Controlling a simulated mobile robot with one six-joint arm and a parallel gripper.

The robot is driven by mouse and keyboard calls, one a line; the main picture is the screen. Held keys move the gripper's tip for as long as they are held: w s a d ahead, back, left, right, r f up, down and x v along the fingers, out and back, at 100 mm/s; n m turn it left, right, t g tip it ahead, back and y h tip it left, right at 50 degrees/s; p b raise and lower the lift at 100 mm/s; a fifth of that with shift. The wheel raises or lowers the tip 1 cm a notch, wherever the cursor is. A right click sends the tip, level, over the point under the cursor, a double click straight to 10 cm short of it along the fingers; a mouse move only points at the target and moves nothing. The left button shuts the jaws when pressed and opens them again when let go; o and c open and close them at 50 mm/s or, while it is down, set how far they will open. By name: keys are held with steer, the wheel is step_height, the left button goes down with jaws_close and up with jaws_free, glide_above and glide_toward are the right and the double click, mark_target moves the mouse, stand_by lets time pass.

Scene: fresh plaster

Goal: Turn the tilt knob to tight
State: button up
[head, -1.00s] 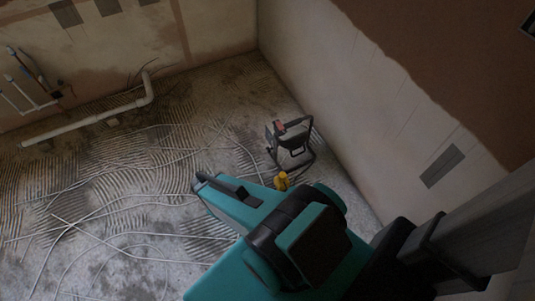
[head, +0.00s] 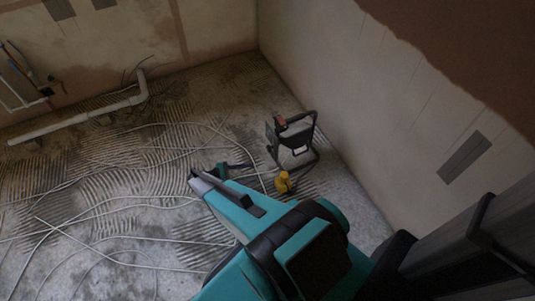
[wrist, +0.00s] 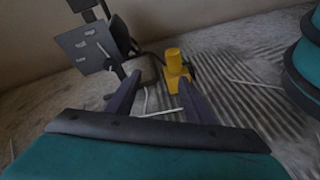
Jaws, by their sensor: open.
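A work light (head: 292,132) on a dark tubular stand stands on the floor near the right wall in the head view. Its flat grey panel (wrist: 84,47) is at the upper left of the wrist view. I cannot pick out the tilt knob or its setting with certainty; dark parts at the panel's right side are unclear. My gripper (head: 208,176) is open in the head view, left of the light and apart from it.
A yellow object (head: 283,182) sits on the floor beside the stand; it also shows in the wrist view (wrist: 174,72). Loose pale cables (head: 120,206) cross the ridged floor. A white pipe (head: 85,118) runs along the back left wall. The right wall is close behind the light.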

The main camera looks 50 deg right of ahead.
mark_target(268, 149)
steer(key=w+d+f+n+h+b, duration=0.2)
steer(key=w+d, duration=0.4)
steer(key=w, duration=0.3)
steer(key=shift+f+t+h+b, duration=0.3)
steer(key=shift+f+h+b, duration=0.3)
steer(key=shift+h+b, duration=0.65)
steer(key=shift+d, duration=0.1)
steer(key=shift+b+x, duration=1.3)
steer(key=shift+x, duration=5.45)
steer(key=shift+c, duration=0.2)
steer(key=c, duration=1)
